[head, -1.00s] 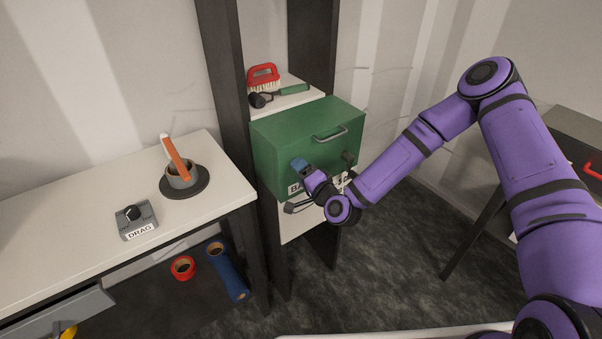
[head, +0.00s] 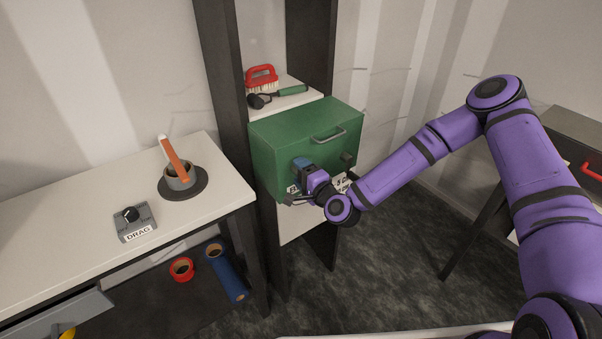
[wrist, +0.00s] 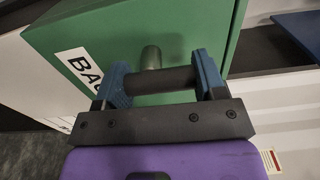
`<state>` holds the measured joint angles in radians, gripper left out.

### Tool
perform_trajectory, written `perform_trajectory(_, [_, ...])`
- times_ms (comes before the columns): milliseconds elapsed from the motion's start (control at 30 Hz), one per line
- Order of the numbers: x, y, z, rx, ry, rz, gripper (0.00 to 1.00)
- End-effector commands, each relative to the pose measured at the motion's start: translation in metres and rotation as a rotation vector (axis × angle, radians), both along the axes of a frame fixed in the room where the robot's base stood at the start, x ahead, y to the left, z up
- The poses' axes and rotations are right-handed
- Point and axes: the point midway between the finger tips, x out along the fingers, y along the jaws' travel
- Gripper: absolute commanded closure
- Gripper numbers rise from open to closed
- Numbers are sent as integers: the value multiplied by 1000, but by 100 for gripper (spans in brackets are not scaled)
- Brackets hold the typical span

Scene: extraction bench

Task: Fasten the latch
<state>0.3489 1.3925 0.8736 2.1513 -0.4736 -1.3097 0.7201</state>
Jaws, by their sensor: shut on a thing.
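The green case (head: 285,145) stands on a shelf of the dark rack, with a grey handle (head: 328,135) on it and a white label (wrist: 82,68) on the face towards me. My gripper (head: 301,168) is at that face, left of a dark knob (head: 347,158). In the wrist view, the blue fingers of my gripper (wrist: 162,82) are on both sides of a dark bar (wrist: 160,81), which I take as the latch's handle, and are shut on it. A grey-green round post (wrist: 150,58) rises beside the bar. My gripper hides part of the label in the head view.
A red brush (head: 262,76) and a dark-headed tool with a green handle (head: 290,92) lie on the shelf behind the case. The white bench (head: 80,235) at left bears a cup and a DRAG control box (head: 135,222). Floor is open right of the rack.

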Motion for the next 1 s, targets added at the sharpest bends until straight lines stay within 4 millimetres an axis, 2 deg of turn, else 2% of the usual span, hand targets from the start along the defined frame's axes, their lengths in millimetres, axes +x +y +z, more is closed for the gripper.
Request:
perform_trajectory(100, [-1,-1,-1,0,4,-1,60])
perform_trajectory(133, [0,-1,-1,0,4,-1,31])
perform_trajectory(200, [0,-1,-1,0,4,-1,15])
perform_trajectory(233, [0,-1,-1,0,4,-1,11])
perform_trajectory(500, [-1,-1,-1,-1,1,-1,11])
perform_trajectory(633, [-7,-5,-1,-1,2,-2,11])
perform_trajectory(1000, [-61,-42,-1,-1,3,-1,11])
